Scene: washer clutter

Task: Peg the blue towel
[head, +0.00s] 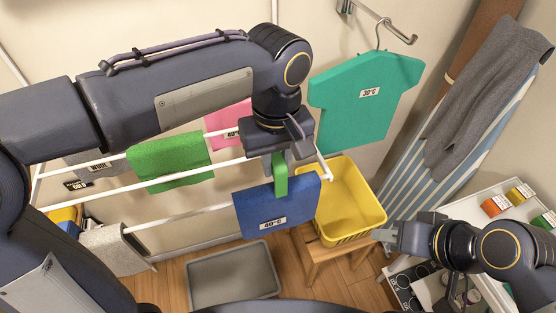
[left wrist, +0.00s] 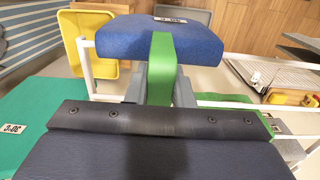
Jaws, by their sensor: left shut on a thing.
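The blue towel (head: 262,215), labelled 40°C, hangs over the front rail of the drying rack. In the left wrist view the towel (left wrist: 195,42) lies straight ahead. My left gripper (head: 280,160) points down over the towel and is shut on a green peg (head: 281,180). The peg (left wrist: 161,68) stands between the fingers in the left wrist view. Its lower end overlaps the towel's top edge; I cannot tell whether it grips the towel. My right gripper (head: 385,236) is empty at the right, near the yellow basket; its finger gap is unclear.
White rack rails (head: 175,217) carry a green towel (head: 170,160), a pink cloth (head: 227,117) and grey cloths. A yellow basket (head: 350,205) stands on a wooden stool beside the blue towel. A grey tray (head: 233,280) lies on the floor. A teal shirt (head: 365,90) hangs behind.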

